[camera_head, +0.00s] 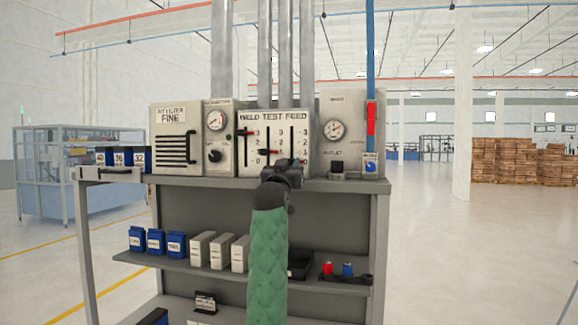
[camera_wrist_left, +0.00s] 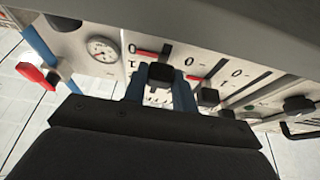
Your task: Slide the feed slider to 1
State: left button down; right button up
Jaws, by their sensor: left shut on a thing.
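The control panel (camera_head: 275,120) marked WELD TEST FEED has three upright slots with black knobs and red pointers. The feed slider is the right-hand one; its red pointer (camera_head: 298,161) sits low, by the 0 of its scale. My left gripper (camera_head: 283,172) is in front of the panel's lower edge and partly hides the slider. In the left wrist view, its two blue fingers (camera_wrist_left: 160,88) are closed around the black feed slider knob (camera_wrist_left: 160,73). The red pointer (camera_wrist_left: 147,52) beside it is near a 0. My right gripper is out of view.
The test slider knob (camera_wrist_left: 208,97) is close beside my fingers. A gauge box (camera_head: 350,115) adjoins the panel on the right, with a red handle (camera_head: 371,118) on a blue pipe. A panel with a gauge and dial (camera_head: 215,130) is on the left.

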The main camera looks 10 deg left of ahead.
aim_at(293, 147)
pick_arm(q)
jog(key=shift+r+b, duration=0.35)
jog(key=shift+r, duration=1.2)
jog(key=c, duration=1.1)
grip_release()
